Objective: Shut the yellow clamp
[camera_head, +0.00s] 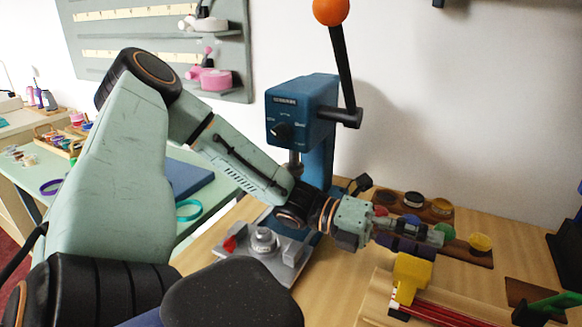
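The yellow clamp (413,270) is at the lower right, at the end of a bundle of red and white strips (440,311) on a wooden block. Its jaw position is too small to tell. My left gripper (437,235) reaches in from the left and is just above and behind the clamp in the picture, apparently not touching it. Its fingers point right and overlap with a dark purple shape below them, so their opening is unclear. My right gripper is not in view.
A blue press (300,112) with an orange-knobbed lever (331,10) stands behind my arm. A wooden holder with small round pots, one yellow (480,242), lies behind the gripper. A green clamp-like piece (548,305) is at the right edge. Bare wood lies left of the yellow clamp.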

